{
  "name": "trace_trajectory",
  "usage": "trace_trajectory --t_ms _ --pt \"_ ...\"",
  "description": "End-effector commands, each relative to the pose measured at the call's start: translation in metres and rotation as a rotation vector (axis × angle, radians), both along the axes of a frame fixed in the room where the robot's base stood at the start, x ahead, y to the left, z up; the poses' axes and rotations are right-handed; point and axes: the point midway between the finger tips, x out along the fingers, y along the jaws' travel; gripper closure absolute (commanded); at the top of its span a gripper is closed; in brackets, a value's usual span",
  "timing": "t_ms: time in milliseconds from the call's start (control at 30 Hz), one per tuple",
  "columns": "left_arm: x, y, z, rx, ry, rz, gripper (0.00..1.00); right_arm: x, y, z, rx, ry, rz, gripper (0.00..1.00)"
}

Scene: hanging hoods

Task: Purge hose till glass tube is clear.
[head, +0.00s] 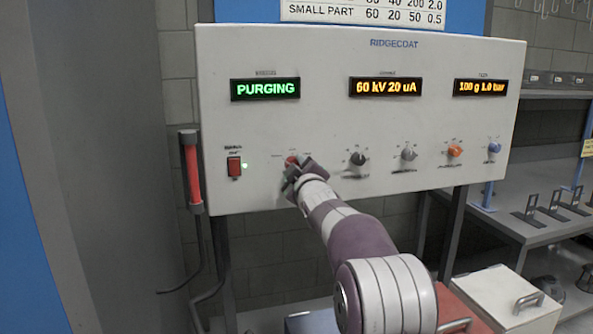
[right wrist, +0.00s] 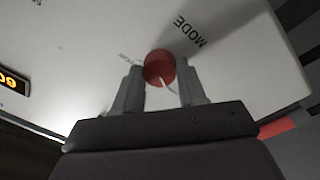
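The white control panel (head: 300,130) has a green display (head: 265,89) reading PURGING. The glass tube (head: 191,172) stands upright at the panel's left edge and looks red along its visible length. A dark hose (head: 194,250) hangs below it. My right gripper (head: 296,168) is at the red mode knob (head: 291,160). In the right wrist view, the fingers (right wrist: 160,82) sit on both sides of the red knob (right wrist: 158,66) and appear to touch it. The knob's white pointer line shows between them. My left gripper is out of view.
Black, grey, orange and blue knobs run along the panel to the right. Two amber displays are above them. A grey shelf (head: 470,212) stands at right.

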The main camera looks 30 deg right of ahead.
Motion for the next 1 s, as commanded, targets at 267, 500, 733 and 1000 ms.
trace_trajectory --t_ms 267,500,733,1000 --pt "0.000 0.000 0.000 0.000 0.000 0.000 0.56 0.000 0.000 0.000 0.000 0.001 0.001 0.34" --pt "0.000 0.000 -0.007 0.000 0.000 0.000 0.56 -0.014 0.004 -0.003 0.000 -0.001 0.000 0.34" --pt "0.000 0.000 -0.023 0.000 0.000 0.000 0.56 -0.072 0.020 -0.006 -0.001 -0.003 0.000 0.34" --pt "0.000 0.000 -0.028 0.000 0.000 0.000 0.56 -0.119 0.033 -0.007 -0.001 -0.001 0.000 0.34"
